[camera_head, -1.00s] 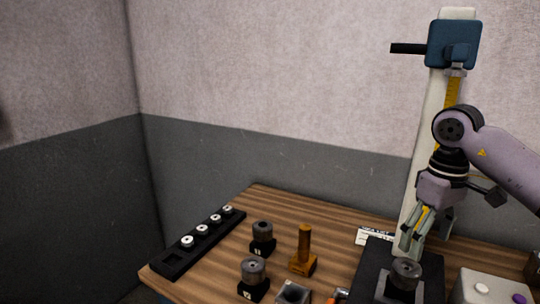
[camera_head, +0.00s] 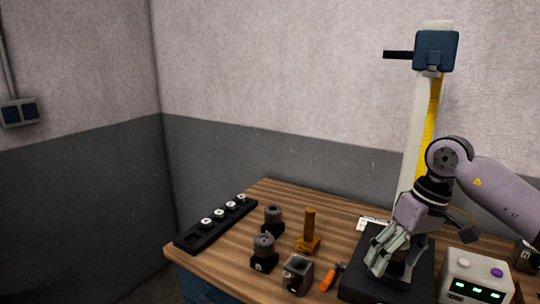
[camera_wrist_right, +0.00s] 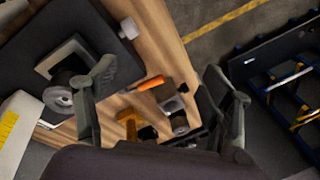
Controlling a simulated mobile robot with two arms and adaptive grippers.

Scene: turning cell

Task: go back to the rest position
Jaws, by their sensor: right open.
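My right gripper (camera_head: 382,264) is open, over the black base (camera_head: 362,288) of the tall gauge stand at the right of the head view. In the right wrist view its two fingers (camera_wrist_right: 168,88) are spread wide, with nothing between them. A grey round part (camera_wrist_right: 58,98) sits on the black base beside one finger in that view. In the head view the gripper mostly hides this part. The stand has a pale column (camera_head: 412,140), a yellow scale and a blue head (camera_head: 436,50). My left gripper is not in view.
The wooden table (camera_head: 232,262) holds a black rack (camera_head: 190,238) with several small pale pieces, two dark round parts on blocks (camera_head: 264,246), a brass post (camera_head: 309,226), a grey hollow block (camera_head: 297,274), an orange-handled tool (camera_head: 328,277) and a control box (camera_head: 476,276) at the right.

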